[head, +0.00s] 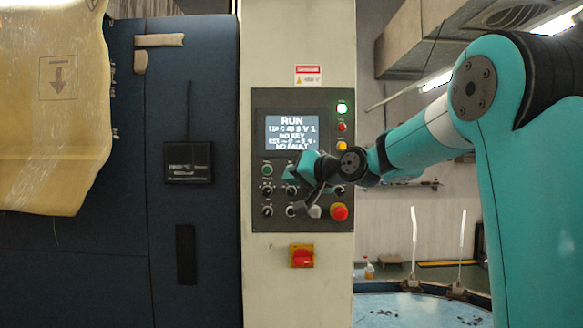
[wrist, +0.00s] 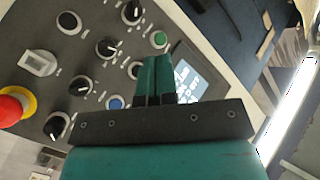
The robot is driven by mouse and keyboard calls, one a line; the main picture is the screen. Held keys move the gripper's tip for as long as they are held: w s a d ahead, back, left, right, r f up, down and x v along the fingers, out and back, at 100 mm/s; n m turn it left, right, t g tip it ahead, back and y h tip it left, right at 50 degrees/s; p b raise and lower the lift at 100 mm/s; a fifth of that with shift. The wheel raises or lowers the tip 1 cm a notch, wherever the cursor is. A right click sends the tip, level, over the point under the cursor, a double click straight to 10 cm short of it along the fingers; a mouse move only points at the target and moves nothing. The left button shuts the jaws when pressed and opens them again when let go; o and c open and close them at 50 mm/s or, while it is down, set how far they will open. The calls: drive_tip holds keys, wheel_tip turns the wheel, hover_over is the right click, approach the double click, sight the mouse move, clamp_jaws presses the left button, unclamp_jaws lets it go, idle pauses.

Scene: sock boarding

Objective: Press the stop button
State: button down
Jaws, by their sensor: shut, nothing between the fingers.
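The control panel (head: 258,226) stands upright on a pale column. No plain stop button shows clearly. Between the green button (head: 267,170) and the blue button (wrist: 115,102), my gripper (head: 291,173) covers the panel face, and whatever is there is hidden. A red mushroom button on a yellow collar (head: 340,212) is at the panel's lower right and at the left edge of the wrist view (wrist: 12,105). My gripper's teal fingers (wrist: 155,66) are shut together and empty, pointing at the panel close to the green button. I cannot tell whether they touch it.
The screen (head: 291,132) reads RUN and NO FAULT. A green lamp (head: 342,108) is lit. Several black knobs (wrist: 106,47) and a white switch (wrist: 38,63) surround the fingers. A red and yellow switch (head: 302,256) sits below the panel.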

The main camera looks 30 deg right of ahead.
drive_tip(key=shift+w+d+p, duration=0.35)
drive_tip(key=shift+w+d, duration=0.2)
drive_tip(key=shift+w, duration=0.25)
drive_tip(key=shift+w+d+p, duration=0.3)
drive_tip(key=shift+w+d, duration=0.2)
drive_tip(key=shift+w, duration=0.25)
drive_tip(key=shift+w+d+p, duration=0.35)
drive_tip(key=shift+w+d, duration=0.2)
drive_tip(key=shift+w, duration=0.25)
drive_tip(key=shift+w, duration=0.1)
drive_tip(key=shift+w+d, duration=0.2)
drive_tip(key=shift+w, duration=0.05)
drive_tip(key=shift+w+d, duration=0.25)
drive_tip(key=shift+w, duration=0.1)
idle(0.9)
drive_tip(key=shift+s+a, duration=0.1)
drive_tip(key=shift+s, duration=0.05)
drive_tip(key=shift+s+a+b, duration=0.35)
drive_tip(key=shift+s+b, duration=0.1)
drive_tip(key=shift+s, duration=0.1)
drive_tip(key=shift+s+a+b, duration=0.75)
drive_tip(key=shift+s, duration=0.3)
drive_tip(key=shift+s+a+b, duration=0.7)
drive_tip(key=shift+s+b, duration=0.05)
drive_tip(key=shift+s, duration=0.3)
